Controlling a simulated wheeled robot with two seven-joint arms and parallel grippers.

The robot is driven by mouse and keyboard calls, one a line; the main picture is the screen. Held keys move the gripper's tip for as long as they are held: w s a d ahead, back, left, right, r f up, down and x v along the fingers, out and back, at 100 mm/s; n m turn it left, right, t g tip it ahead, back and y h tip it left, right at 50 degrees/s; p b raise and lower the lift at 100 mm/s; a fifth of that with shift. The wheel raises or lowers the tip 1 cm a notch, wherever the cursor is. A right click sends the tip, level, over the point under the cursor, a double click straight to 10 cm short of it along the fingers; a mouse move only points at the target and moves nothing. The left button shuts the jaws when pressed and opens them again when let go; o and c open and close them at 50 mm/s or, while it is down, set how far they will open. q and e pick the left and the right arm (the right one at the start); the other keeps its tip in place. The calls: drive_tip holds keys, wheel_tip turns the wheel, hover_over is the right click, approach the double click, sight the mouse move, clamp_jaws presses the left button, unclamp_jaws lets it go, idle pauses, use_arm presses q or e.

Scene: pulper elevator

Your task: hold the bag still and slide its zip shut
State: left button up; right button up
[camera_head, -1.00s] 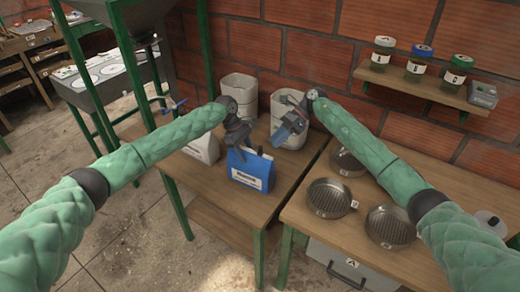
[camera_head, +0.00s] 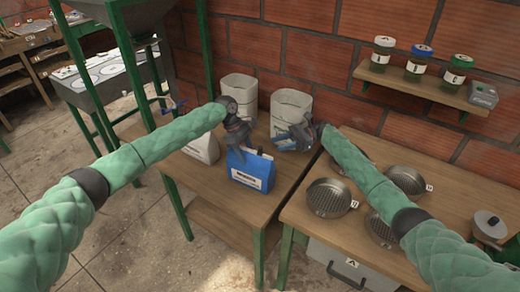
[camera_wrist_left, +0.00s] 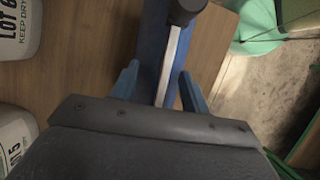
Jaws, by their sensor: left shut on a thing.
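The blue bag (camera_head: 252,171) with a white label stands upright on the wooden table. My left gripper (camera_head: 238,150) is shut on its upper left edge. In the left wrist view, my left gripper's blue fingers (camera_wrist_left: 157,88) lie on either side of the blue bag (camera_wrist_left: 157,35). A pale strip (camera_wrist_left: 172,60), apparently the zip, runs along the bag's top to a dark knob (camera_wrist_left: 185,10), perhaps the slider. My right gripper (camera_head: 284,143) is above and to the right of the bag, apart from it. Its jaw opening cannot be made out.
Round metal sieves (camera_head: 331,197) cover much of the right table. Table space in front of the blue bag is small but clear.

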sight(260, 147)
drive_tip(key=x, duration=0.8)
drive_tip(key=shift+s+a, duration=0.15)
drive_tip(key=shift+a, duration=0.15)
clamp_jaws()
